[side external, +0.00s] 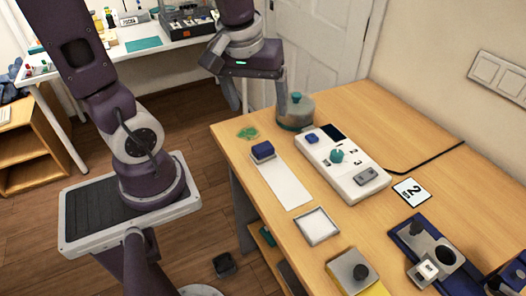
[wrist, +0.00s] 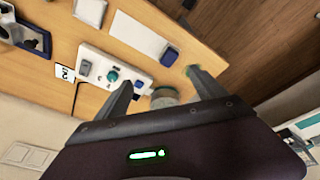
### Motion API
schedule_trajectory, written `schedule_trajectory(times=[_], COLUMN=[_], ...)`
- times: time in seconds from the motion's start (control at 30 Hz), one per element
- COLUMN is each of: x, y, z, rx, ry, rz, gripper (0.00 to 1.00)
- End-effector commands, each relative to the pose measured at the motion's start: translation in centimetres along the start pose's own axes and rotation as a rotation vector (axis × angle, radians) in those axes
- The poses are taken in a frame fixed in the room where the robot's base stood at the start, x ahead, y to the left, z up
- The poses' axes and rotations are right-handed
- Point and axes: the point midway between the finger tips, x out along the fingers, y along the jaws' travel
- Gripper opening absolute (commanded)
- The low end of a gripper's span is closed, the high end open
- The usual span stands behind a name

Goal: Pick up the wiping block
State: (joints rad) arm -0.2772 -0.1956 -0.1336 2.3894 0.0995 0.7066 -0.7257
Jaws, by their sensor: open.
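The wiping block, which I take to be the small dark-blue-topped block with a pale lower part (side external: 263,151), sits at the far end of a white strip (side external: 285,182) on the wooden table. In the wrist view the block (wrist: 169,57) shows above the gap between my fingers, at the end of the strip (wrist: 138,33). My gripper (side external: 260,107) is open and empty, above the table's far end and apart from the block. Both fingers show in the wrist view (wrist: 160,80).
A teal-grey lidded pot (side external: 297,114) stands close to my right finger. A green patch (side external: 248,133) lies near the block. A white control box (side external: 358,178) with a teal knob is right of the strip. A white square tray (side external: 316,227) lies nearer the camera.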

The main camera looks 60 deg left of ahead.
Motion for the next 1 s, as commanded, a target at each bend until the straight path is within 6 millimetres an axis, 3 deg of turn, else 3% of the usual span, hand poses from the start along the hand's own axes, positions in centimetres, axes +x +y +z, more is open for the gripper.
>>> schedule_trajectory(times=[0.03,0.1,0.2,0.27,0.4,0.73,1.0], x=[2.8,6.1,9.9,11.4,13.2,18.5,19.4], y=[-0.2,-0.4,-0.8,-0.9,-1.1,-2.1,-2.2], z=[-1.2,-2.5,-3.3,-3.4,-3.3,-2.0,-1.8], rx=[-0.162,-0.385,-0.628,-0.725,-0.814,-0.812,-0.813], ry=[-0.053,-0.104,-0.162,-0.184,-0.205,-0.206,-0.202], rz=[-0.049,-0.094,-0.140,-0.157,-0.173,-0.175,-0.172], gripper=[0.80,0.80,0.80,0.80,0.80,0.80,0.80])
